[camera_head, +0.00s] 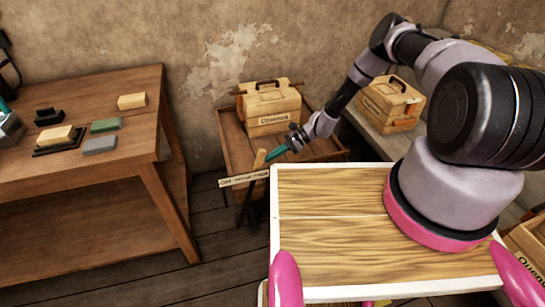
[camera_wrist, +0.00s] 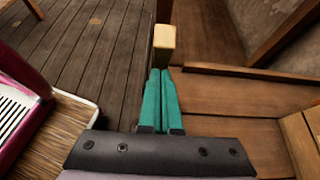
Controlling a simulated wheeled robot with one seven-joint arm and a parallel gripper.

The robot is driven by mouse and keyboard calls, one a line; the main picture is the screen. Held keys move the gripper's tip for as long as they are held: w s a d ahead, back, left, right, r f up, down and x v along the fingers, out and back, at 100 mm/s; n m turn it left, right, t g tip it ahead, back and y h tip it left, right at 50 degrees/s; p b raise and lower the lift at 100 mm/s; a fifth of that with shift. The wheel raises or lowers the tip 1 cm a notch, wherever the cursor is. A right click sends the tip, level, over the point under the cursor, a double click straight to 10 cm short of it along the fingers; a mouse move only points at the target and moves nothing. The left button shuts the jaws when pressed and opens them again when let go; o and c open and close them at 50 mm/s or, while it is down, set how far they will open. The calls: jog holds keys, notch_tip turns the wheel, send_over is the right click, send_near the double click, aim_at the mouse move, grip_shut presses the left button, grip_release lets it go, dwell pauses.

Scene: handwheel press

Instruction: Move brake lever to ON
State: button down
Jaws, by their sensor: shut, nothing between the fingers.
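The brake lever (camera_head: 260,158) is an upright wooden handle standing beside a small low table. A pale label strip (camera_head: 243,178) crosses in front of it, with small lettering that seems to begin with ON at its left end. The lever stands nearer the strip's right end. My gripper (camera_head: 270,156) has teal fingers that are shut and empty, just right of the lever's upper part. In the wrist view the lever's pale square top (camera_wrist: 164,45) lies just beyond the shut fingertips (camera_wrist: 160,72). I cannot tell whether they touch. The lever's lower end is hard to make out.
The low table (camera_head: 236,145) behind holds a wooden box (camera_head: 271,106). A workbench (camera_head: 110,85) with several small blocks stands at the left. Another box (camera_head: 390,104) stands on a bench at the right. Floor (camera_head: 215,225) is clear between workbench and lever.

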jog(key=s+a+r+h, duration=0.1)
jog(key=s+a+h, duration=0.1)
jog(key=a, duration=0.6)
jog(key=s+a+r+t+h, duration=0.1)
jog(key=s+a+h, duration=0.2)
jog(key=a, duration=0.5)
jog(key=shift+a+r+t, duration=0.15)
jog(key=shift+r+t, duration=0.05)
jog(key=shift+t, duration=0.1)
jog(key=w+d+f+v, duration=0.1)
jog(key=d+v, duration=0.1)
jog(key=v, duration=1.1)
jog(key=shift+w+d, duration=0.2)
jog(key=shift+d, duration=0.05)
